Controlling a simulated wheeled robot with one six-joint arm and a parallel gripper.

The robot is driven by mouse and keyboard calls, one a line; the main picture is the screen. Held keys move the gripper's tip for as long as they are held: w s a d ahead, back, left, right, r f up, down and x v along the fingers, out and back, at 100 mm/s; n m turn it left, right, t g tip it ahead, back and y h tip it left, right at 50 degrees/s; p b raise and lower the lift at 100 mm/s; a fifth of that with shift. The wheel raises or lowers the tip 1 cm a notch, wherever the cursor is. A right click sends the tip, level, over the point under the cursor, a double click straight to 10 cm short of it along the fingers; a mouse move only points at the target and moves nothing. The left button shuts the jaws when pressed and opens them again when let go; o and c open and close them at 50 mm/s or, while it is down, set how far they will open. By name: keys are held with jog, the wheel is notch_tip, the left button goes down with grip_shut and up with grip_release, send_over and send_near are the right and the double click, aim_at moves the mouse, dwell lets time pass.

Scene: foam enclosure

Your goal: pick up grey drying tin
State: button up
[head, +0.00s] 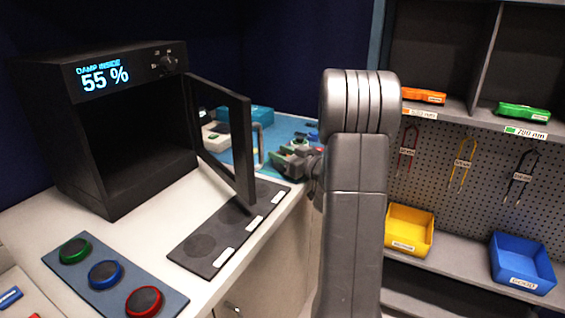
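I cannot make out a grey drying tin in the head view. My gripper (288,158) is at the right end of the counter, beside the blue mat, partly hidden by my own arm. It is too small to tell whether its fingers are apart or hold anything. Tins with green (75,250), blue (105,273) and red (144,300) rims and dark tops sit on a blue-grey board at the front left. A dark strip (215,238) with round marks and white labels lies behind them, with no tin visible on it.
A black cabinet (62,135) reading "DAMP INSIDE 55 %" stands at left, its door (226,140) swung open over the counter. A blue mat (283,128) with small items lies behind the door. At right, shelves hold a yellow bin (408,229) and a blue bin (520,264).

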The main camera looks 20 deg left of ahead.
jog(key=c, duration=0.7)
jog(key=shift+r, duration=0.1)
